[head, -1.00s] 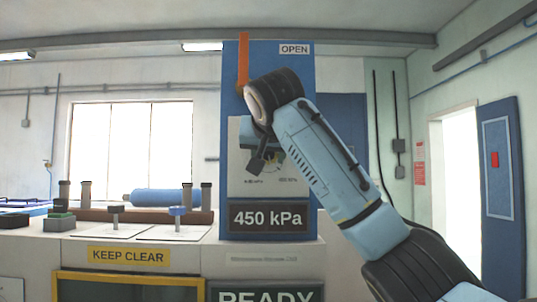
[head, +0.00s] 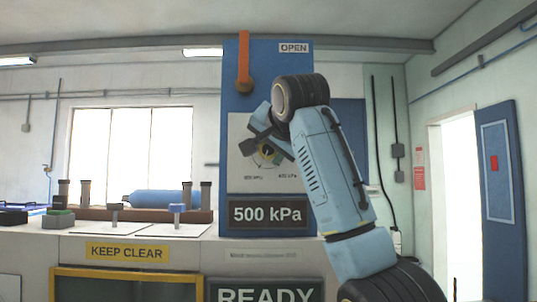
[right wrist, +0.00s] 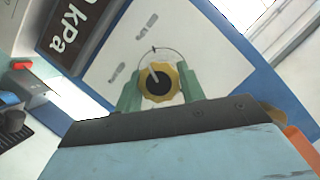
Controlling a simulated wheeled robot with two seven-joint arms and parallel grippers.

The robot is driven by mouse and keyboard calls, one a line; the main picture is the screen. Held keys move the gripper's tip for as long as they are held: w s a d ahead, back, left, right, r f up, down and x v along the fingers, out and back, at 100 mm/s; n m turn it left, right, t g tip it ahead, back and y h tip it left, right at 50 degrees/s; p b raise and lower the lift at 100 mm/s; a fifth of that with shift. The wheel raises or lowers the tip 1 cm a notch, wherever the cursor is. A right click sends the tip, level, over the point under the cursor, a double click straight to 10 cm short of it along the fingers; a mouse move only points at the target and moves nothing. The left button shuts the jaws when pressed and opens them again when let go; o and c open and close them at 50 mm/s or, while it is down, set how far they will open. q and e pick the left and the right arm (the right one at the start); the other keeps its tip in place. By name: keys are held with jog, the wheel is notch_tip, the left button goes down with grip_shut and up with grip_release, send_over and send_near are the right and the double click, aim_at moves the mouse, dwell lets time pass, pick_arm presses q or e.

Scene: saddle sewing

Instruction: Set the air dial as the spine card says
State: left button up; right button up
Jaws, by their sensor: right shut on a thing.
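The air dial (right wrist: 158,84) is a yellow knob with a dark centre and a pale pointer line, on a light plate in the right wrist view. My right gripper (right wrist: 159,76) has its green fingers on either side of the knob and is shut on it. In the head view the dial (head: 266,152) is partly covered by my right gripper (head: 262,143). The pressure display (head: 267,213) below it reads 500 kPa. I cannot make out a spine card in either view. My left gripper is out of view.
The dial sits on a tall blue panel (head: 235,120) with an upright orange lever (head: 243,62) near an OPEN label (head: 294,48). A READY sign (head: 265,296) is below. At left are a blue cylinder (head: 157,198) and a KEEP CLEAR sign (head: 127,253).

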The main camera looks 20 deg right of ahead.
jog(key=shift+m+y, duration=0.3)
jog(key=shift+m, duration=0.3)
jog(key=o, duration=1)
jog(key=shift+s+t, duration=0.15)
jog(key=shift+t, duration=0.15)
jog(key=b+v, duration=0.3)
jog(key=v, duration=1)
jog(key=shift+r, duration=0.1)
